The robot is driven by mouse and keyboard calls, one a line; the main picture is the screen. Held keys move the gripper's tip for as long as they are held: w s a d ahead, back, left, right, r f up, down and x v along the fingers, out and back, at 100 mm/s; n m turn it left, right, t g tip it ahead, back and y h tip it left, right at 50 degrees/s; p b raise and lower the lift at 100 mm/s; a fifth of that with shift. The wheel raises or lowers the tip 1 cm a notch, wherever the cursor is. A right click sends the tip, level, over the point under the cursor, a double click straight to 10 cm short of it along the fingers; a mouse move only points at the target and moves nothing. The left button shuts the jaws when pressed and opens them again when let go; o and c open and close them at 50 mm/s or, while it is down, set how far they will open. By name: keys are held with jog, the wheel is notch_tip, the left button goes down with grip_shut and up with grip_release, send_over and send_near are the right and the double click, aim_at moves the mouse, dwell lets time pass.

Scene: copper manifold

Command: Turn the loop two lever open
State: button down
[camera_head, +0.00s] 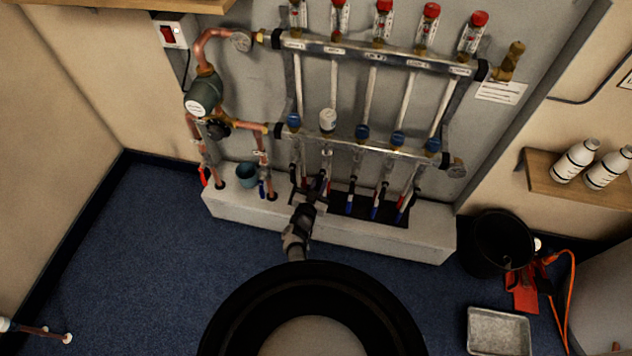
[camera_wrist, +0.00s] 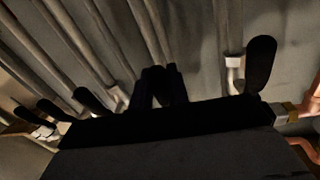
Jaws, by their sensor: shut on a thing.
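The copper manifold's lower bar (camera_head: 350,145) carries a row of valves, blue-capped except the second from the left, which has a white cap (camera_head: 328,120). My gripper (camera_head: 318,184) is below that second valve. In the wrist view, its dark fingers (camera_wrist: 160,84) stand close together at the centre, shut on the loop two lever. The lever itself is mostly hidden between the dark fingers, so its exact angle cannot be told. Another black lever (camera_wrist: 261,65) stands apart to the right. Several black levers (camera_wrist: 87,99) slant away to the left.
The upper bar (camera_head: 370,52) carries red-capped fittings. A white plinth (camera_head: 400,237) runs below the manifold. Copper pipework (camera_head: 205,50) and a blue-grey cup (camera_head: 246,175) are at the left. A black bucket (camera_head: 500,242) and metal tray (camera_head: 498,332) stand right.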

jog(key=shift+s+d+n, duration=0.15)
jog(key=shift+d+n, duration=0.3)
jog(key=shift+n, duration=0.45)
jog(key=c, duration=1.4)
grip_release()
jog(key=p+v, duration=0.2)
jog(key=v, duration=1.1)
jog(key=shift+s+a+f, duration=0.15)
jog(key=shift+s, duration=0.2)
